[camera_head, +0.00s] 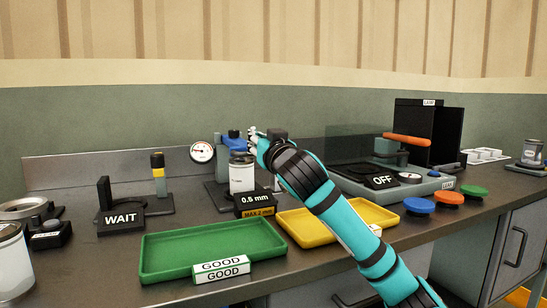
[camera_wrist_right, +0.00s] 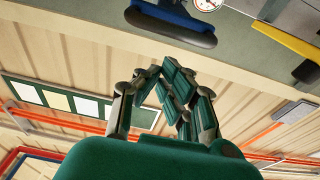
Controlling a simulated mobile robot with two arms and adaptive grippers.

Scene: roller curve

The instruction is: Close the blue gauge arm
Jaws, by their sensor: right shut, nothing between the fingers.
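The gauge stand (camera_head: 221,165) has a white dial (camera_head: 202,151) and a blue arm (camera_head: 235,143) on top. A white can (camera_head: 242,174) stands below the blue arm. My right gripper (camera_head: 254,141) is shut and empty, just right of the blue arm; I cannot tell whether they touch. In the right wrist view, the shut fingers (camera_wrist_right: 165,82) are below a blue bar with a dark rounded end (camera_wrist_right: 172,24), and a gap shows between them in the picture. Part of the dial (camera_wrist_right: 207,4) shows at the top edge. My left gripper is not in view.
A black "0.5 mm" block (camera_head: 258,202) stands in front of the can. A green tray (camera_head: 160,262) and a yellow tray (camera_head: 305,232) lie at the front. A machine with an orange handle (camera_head: 407,140) and an "OFF" sign (camera_head: 381,182) stands to the right.

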